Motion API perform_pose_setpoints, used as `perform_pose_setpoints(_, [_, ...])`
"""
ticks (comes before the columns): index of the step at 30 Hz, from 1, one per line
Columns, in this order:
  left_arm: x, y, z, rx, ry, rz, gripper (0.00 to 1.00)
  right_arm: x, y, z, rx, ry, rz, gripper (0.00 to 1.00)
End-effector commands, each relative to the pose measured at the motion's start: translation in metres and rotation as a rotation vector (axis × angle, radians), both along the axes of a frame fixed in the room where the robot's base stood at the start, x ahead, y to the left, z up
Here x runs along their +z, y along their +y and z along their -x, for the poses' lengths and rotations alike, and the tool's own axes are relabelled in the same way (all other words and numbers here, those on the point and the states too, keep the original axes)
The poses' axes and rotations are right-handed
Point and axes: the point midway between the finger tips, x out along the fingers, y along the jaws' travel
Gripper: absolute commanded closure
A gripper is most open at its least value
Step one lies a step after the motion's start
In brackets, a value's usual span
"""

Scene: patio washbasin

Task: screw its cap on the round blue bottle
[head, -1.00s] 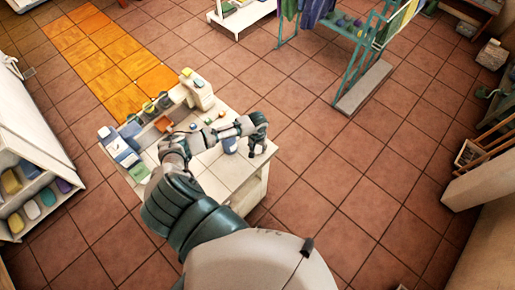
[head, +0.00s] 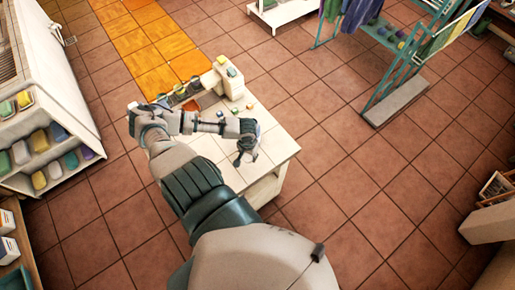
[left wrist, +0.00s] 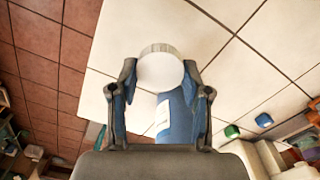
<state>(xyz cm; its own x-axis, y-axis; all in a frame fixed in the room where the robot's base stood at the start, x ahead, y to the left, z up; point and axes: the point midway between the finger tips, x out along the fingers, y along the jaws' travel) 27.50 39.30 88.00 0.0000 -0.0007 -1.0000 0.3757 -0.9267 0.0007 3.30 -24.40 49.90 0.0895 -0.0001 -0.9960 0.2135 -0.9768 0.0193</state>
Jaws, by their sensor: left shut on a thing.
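A white round cap (left wrist: 160,68) with a ridged rim sits between the fingertips of my left gripper (left wrist: 158,78), which is shut on it. The round blue bottle (left wrist: 176,118), with a pale label, shows just behind and below the cap in the left wrist view. The cap overlaps the bottle's upper end there, so I cannot tell whether it touches the neck. In the head view my left gripper (head: 246,157) points down over the white tabletop (head: 280,147) near its right end, and a bit of blue shows behind it. My right gripper is not in view.
A small green thing (left wrist: 232,131) and a small blue thing (left wrist: 264,120) lie on the tiled top. A pale raised block (head: 232,82) stands at the table's back. A white shelf (head: 45,120) with colourful items is on the left.

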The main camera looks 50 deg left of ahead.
Motion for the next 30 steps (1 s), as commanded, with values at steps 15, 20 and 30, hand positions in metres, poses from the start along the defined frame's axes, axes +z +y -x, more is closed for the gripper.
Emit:
perform_pose_setpoints(15, [0.0, 0.001, 0.005, 0.0, 0.0, 0.001, 0.63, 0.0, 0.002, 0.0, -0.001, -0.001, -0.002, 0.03])
perform_pose_setpoints(20, [0.001, -0.01, -0.01, 0.004, -0.006, 0.004, 0.63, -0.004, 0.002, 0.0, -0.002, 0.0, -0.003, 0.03])
perform_pose_setpoints(30, [0.041, -0.102, -0.112, -0.096, -0.012, 0.003, 0.63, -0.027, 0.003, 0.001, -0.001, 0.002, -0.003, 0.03])
